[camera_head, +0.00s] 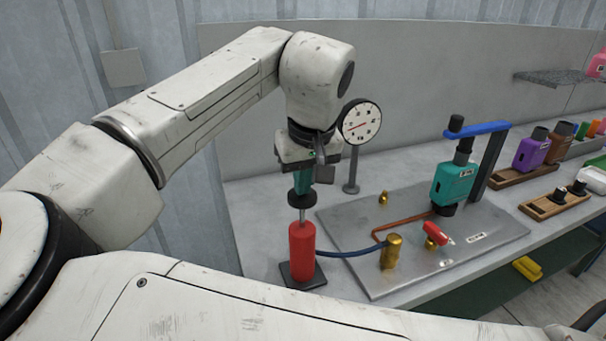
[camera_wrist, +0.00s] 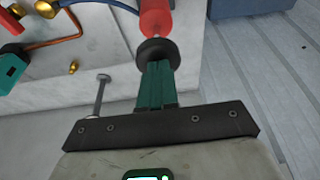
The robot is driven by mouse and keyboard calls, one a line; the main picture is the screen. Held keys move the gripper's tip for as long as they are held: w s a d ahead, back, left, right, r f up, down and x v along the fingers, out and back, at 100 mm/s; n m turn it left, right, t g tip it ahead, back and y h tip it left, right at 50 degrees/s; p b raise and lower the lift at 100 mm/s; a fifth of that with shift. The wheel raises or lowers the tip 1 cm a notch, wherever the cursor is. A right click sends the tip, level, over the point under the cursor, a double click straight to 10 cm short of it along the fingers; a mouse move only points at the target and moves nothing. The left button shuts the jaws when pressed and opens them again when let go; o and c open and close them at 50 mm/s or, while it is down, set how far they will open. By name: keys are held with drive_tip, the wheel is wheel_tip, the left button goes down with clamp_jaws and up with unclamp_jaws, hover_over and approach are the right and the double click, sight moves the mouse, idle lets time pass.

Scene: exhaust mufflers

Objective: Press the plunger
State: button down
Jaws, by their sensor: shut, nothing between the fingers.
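The plunger is a black round knob (camera_head: 301,198) on a thin metal rod that rises from an upright red cylinder (camera_head: 302,252) on a dark square base. In the wrist view the black knob (camera_wrist: 156,52) lies right at my fingertips, with the red cylinder (camera_wrist: 156,18) beyond it. My gripper (camera_head: 301,184) points down over the knob, its teal fingers shut with nothing between them. The fingertips look to be touching the knob or just above it; I cannot tell which. A length of rod shows between the knob and the cylinder.
A blue hose (camera_head: 350,252) joins the cylinder to a brass fitting (camera_head: 391,252) on a metal plate (camera_head: 350,220). A round dial gauge (camera_head: 360,122) stands close behind my gripper. A teal muffler-like unit (camera_head: 453,184) under a blue arm stands to the right.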

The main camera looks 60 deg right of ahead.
sight(305, 198)
drive_tip(key=shift+f, duration=0.1)
drive_tip(key=shift+f+b, duration=0.7)
drive_tip(key=shift+f, duration=2.1)
drive_tip(key=shift+s, duration=0.1)
